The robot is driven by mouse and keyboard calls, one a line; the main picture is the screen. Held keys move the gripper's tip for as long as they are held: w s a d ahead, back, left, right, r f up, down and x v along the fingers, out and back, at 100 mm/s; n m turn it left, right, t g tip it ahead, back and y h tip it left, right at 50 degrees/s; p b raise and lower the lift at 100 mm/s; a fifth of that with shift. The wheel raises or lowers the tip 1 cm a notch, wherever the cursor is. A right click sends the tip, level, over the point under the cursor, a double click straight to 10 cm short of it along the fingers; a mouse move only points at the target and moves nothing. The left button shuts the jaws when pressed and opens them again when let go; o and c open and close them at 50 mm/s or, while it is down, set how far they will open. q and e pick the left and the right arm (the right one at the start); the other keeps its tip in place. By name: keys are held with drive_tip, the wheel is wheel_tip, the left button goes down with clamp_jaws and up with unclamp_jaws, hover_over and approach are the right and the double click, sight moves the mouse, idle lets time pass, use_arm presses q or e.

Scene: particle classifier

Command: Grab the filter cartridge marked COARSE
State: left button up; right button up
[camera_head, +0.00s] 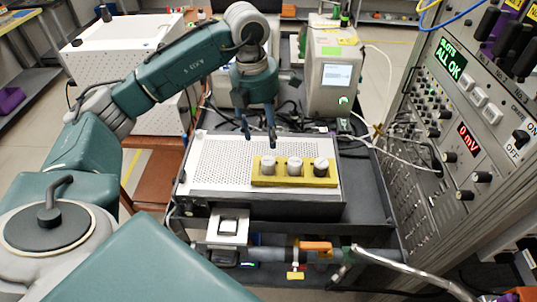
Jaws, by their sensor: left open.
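My left gripper (259,135) points down above the perforated white top of a box, with its two fingers apart and nothing between them. A yellow holder (294,182) lies on that top, just in front of and below the fingers. Three small cylinders stand in it: a left one (268,166), a middle one (295,166) and a right one (321,167). My right gripper is not in view.
The perforated box top (215,165) is clear left of the holder. A beige instrument with a screen (334,80) stands behind. A tall control rack (460,130) rises on the right. White cables (385,145) run between them. Pipework (320,254) crosses in front.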

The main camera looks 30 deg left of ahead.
sight(268, 160)
use_arm(q)
drive_tip(key=f, duration=0.1)
drive_tip(key=d+f, duration=0.1)
drive_tip(key=s+f+p, duration=0.1)
drive_tip(key=shift+d+f, duration=0.15)
drive_tip(key=shift+f, duration=0.2)
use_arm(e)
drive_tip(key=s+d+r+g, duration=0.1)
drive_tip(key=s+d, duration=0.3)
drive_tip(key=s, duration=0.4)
use_arm(q)
drive_tip(key=f+p, duration=0.2)
drive_tip(key=f, duration=0.1)
drive_tip(key=f+p, duration=0.1)
drive_tip(key=f, duration=0.1)
drive_tip(key=shift+w+d, duration=0.1)
drive_tip(key=shift+w, duration=0.2)
drive_tip(key=shift+f, duration=0.25)
drive_tip(key=shift+w, duration=0.1)
drive_tip(key=shift+f, duration=0.1)
drive_tip(key=c, duration=1.2)
drive_tip(key=shift+c, duration=0.2)
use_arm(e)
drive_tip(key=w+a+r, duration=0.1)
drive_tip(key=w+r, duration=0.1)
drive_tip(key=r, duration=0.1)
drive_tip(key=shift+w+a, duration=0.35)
